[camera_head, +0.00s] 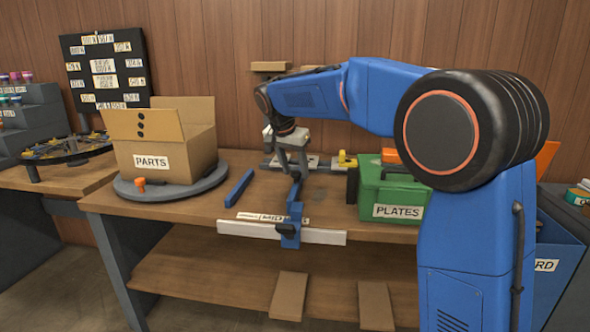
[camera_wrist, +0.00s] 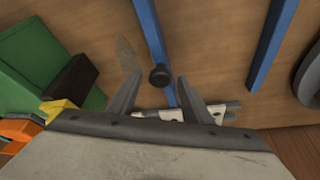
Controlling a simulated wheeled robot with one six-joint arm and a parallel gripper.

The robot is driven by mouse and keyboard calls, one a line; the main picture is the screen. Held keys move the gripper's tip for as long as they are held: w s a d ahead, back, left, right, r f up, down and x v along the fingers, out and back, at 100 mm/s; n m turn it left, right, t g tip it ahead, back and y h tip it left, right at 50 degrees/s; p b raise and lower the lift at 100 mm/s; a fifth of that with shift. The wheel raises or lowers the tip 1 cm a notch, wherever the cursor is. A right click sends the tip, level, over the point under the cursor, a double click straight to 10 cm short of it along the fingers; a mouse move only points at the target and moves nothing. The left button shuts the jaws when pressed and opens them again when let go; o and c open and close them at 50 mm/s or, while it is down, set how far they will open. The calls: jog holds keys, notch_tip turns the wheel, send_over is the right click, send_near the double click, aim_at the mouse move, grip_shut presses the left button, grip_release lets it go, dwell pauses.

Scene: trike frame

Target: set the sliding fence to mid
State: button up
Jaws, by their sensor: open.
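The sliding fence is a blue bar (camera_head: 294,209) running front to back across the bench. Its blue front block (camera_head: 289,236) sits on a white rail (camera_head: 325,237) along the bench's front edge. A MID label (camera_head: 264,217) lies just behind the rail, left of the bar and partly hidden. My gripper (camera_head: 292,168) points down over the bar's rear part. In the wrist view the open fingers (camera_wrist: 160,92) stand either side of a black knob (camera_wrist: 159,77) by the blue bar (camera_wrist: 152,40). Contact with the knob cannot be told.
A second blue bar (camera_head: 239,188) lies to the left. A parts box (camera_head: 172,140) stands on a grey turntable (camera_head: 200,184) further left. A green PLATES box (camera_head: 390,193) stands close on the right.

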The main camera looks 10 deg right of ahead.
jog(key=v, duration=1.7)
jog(key=shift+r, duration=0.2)
jog(key=s+d+f+n+y, duration=0.1)
jog(key=s+d+f+n, duration=0.15)
jog(key=s+d, duration=0.35)
jog(key=s+d+f+n, duration=0.1)
jog(key=s+d+f, duration=0.3)
jog(key=s, duration=0.4)
jog(key=s+d+f+n+y, duration=0.1)
jog(key=s+d+f, duration=0.2)
jog(key=s+d, duration=0.3)
jog(key=s+d+f+n, duration=0.1)
jog(key=s+f+n, duration=0.1)
jog(key=s+f, duration=0.8)
jog(key=s+d+f+n+t+y, duration=0.1)
jog(key=s+d+f, duration=0.1)
jog(key=s+f, duration=0.8)
jog(key=shift+s+n, duration=0.2)
jog(key=shift+n, duration=0.15)
jog(key=shift+f, duration=0.1)
